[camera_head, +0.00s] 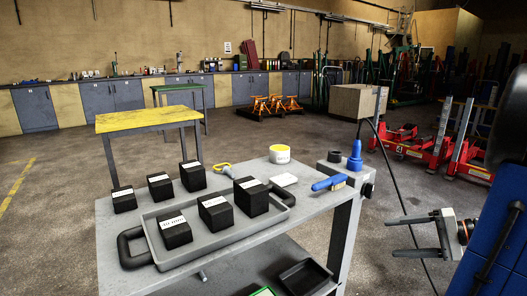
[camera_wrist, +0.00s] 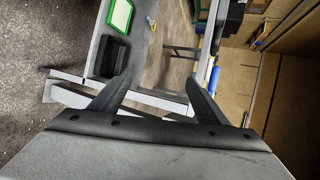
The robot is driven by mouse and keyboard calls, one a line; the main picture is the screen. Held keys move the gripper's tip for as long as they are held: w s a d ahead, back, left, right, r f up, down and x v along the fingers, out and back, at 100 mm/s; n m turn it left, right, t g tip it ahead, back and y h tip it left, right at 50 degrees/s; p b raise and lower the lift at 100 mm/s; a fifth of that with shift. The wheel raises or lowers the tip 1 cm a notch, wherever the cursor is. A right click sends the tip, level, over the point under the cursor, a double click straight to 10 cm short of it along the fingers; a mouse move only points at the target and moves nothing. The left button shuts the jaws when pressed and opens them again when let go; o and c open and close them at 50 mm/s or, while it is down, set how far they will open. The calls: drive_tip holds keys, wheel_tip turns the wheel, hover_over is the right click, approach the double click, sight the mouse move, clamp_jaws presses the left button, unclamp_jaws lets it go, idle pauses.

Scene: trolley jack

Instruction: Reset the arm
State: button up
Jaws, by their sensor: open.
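My gripper (camera_head: 402,236) is at the right of the head view, its two fingers apart and pointing left. It hangs in free space to the right of the grey workbench (camera_head: 318,211), apart from it, with nothing between the fingers. In the wrist view my gripper (camera_wrist: 158,76) also shows spread, empty fingers. Beyond them is part of the grey bench frame, with a black bin (camera_wrist: 108,56) and a green-rimmed tray (camera_wrist: 119,17).
A yellow table (camera_head: 148,118) and red jacks (camera_head: 407,148) stand farther back.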

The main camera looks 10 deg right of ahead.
drive_tip(key=s+a+f+n+g+h, duration=0.1)
drive_tip(key=a+g, duration=0.1)
drive_tip(key=a, duration=0.4)
drive_tip(key=s+a+n+g+h, duration=0.1)
drive_tip(key=a+n+g, duration=0.15)
drive_tip(key=a, duration=0.35)
drive_tip(key=s+a+r+n+h, duration=0.1)
drive_tip(key=s+a+n+h, duration=0.4)
drive_tip(key=s+a+h, duration=0.3)
drive_tip(key=shift+s+a+r+n+t, duration=0.25)
drive_tip(key=shift+s+a+n+t, duration=0.15)
drive_tip(key=shift+s+a, duration=0.55)
